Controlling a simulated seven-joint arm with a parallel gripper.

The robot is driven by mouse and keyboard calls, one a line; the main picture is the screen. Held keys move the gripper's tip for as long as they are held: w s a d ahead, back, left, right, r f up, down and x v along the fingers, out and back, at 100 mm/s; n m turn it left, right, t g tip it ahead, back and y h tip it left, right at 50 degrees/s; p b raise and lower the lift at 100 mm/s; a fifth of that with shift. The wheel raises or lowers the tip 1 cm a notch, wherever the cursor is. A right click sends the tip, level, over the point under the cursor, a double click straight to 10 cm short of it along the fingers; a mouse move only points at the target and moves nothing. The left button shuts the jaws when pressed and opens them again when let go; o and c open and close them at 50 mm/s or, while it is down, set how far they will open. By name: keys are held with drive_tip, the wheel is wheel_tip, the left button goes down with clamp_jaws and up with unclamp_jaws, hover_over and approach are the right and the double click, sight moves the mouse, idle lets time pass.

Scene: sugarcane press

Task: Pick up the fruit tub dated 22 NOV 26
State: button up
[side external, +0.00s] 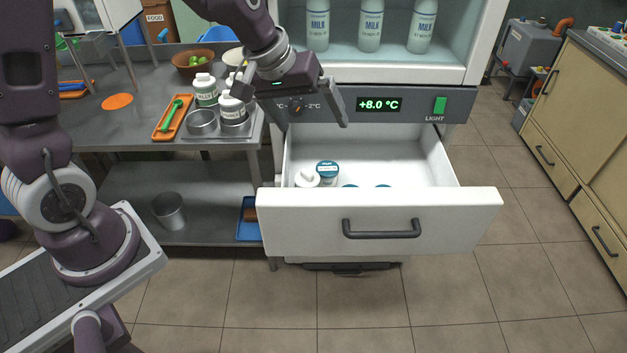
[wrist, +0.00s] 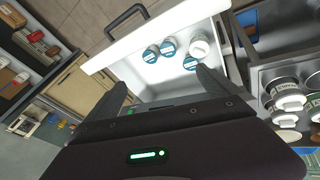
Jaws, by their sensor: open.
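The open white drawer (side external: 380,220) holds several small tubs. Three have blue lids: one (wrist: 150,54) is at the left in the wrist view, one (wrist: 168,47) is beside it, and one (wrist: 190,62) is nearer my gripper. The blue-lidded tub (side external: 327,170) at the left also shows in the side view; two others are mostly hidden by the drawer front. A white-topped container (side external: 307,177) stands beside them. No date is readable, so I cannot tell which is 22 NOV 26. My gripper (side external: 314,118) is open and empty, above the back of the drawer; its fingers (wrist: 162,82) point toward the tubs.
Milk bottles (side external: 370,25) stand on the fridge shelf above the display panel (side external: 380,104). The steel counter (side external: 110,125) at left carries jars, metal pots and an orange tray (side external: 172,117). The drawer's right part is clear.

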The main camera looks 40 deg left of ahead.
drive_tip(key=s+d+r+m, duration=0.1)
drive_tip(key=s+r+m, duration=0.2)
drive_tip(key=s+r, duration=0.5)
drive_tip(key=s, duration=0.3)
drive_tip(key=shift+r+t+y, duration=0.3)
drive_tip(key=shift+r, duration=0.05)
drive_tip(key=s+m, duration=0.1)
drive_tip(key=s, duration=0.3)
drive_tip(key=s+a+r+m, duration=0.1)
drive_tip(key=s, duration=0.4)
drive_tip(key=s+a+r, duration=0.1)
drive_tip(key=s, duration=0.3)
drive_tip(key=shift+s+m+y, duration=0.25)
drive_tip(key=shift+m+y, duration=0.15)
drive_tip(key=shift+c, duration=1.1)
drive_tip(key=shift+s, duration=0.2)
drive_tip(key=shift+c, duration=0.4)
drive_tip(key=shift+w, duration=0.1)
